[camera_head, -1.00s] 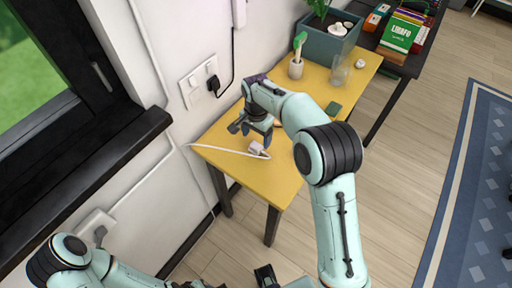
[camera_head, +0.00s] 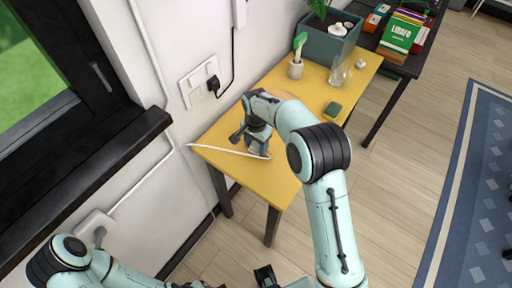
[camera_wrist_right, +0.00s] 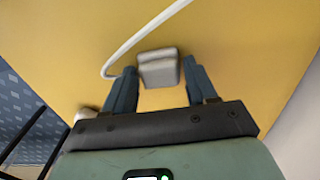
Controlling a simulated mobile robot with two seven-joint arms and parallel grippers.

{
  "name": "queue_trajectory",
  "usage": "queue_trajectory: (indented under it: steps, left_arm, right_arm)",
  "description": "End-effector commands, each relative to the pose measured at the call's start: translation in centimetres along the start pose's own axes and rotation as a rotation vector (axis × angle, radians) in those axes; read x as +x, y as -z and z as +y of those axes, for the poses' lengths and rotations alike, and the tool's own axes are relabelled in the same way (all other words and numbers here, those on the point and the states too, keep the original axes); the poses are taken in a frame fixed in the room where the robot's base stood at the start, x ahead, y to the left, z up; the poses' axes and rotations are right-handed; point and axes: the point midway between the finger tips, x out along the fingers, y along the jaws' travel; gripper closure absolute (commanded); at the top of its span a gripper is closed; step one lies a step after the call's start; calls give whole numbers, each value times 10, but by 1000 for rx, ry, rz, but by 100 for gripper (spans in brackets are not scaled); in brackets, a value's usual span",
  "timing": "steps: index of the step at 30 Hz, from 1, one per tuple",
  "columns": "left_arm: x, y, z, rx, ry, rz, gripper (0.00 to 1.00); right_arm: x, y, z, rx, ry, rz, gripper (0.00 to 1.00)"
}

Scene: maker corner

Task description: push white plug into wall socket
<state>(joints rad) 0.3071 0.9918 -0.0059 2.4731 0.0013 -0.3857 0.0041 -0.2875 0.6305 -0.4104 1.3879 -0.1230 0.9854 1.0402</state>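The white plug (camera_wrist_right: 158,68) lies on the yellow table (camera_head: 290,165), its white cord running to the table's left edge. My right gripper (camera_head: 253,145) is down over it and largely hides it in the head view. In the right wrist view the fingers (camera_wrist_right: 162,90) stand open on either side of the plug, with a gap at each side. The wall socket plate (camera_head: 187,91) is on the white wall left of the table; a black plug (camera_head: 212,84) sits in its right part.
A green block (camera_head: 333,108), a clear glass (camera_head: 338,76) and a pot holding a green-topped item (camera_head: 296,70) stand farther back on the table. A planter (camera_head: 328,45) is behind them. A dark window sill (camera_head: 110,160) juts out at left.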

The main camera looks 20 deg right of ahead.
Motion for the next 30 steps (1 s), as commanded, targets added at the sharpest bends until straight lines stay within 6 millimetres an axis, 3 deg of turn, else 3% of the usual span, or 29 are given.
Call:
queue_trajectory:
  steps: [1, 3, 11, 16, 20, 30]
  left_arm:
    - [0, 0, 0, 0, 0, 0, 57]
    - [0, 0, 0, 0, 0, 0, 57]
    - [0, 0, 0, 0, 0, 0, 57]
    - [-2, 0, 1, 0, 0, 1, 57]
    - [-5, 1, 2, 1, -1, 2, 57]
    - [-21, 5, 9, 4, -4, 10, 57]
  right_arm:
    - [0, 0, 0, 0, 0, 0, 60]
    - [0, 0, 0, 0, 0, 0, 79]
    - [-1, 0, 0, 0, 1, 0, 79]
    - [-15, 0, -1, 0, 4, 2, 79]
    - [-43, 1, -1, 0, 7, 3, 79]
    - [-141, 1, -1, -1, 6, 3, 79]
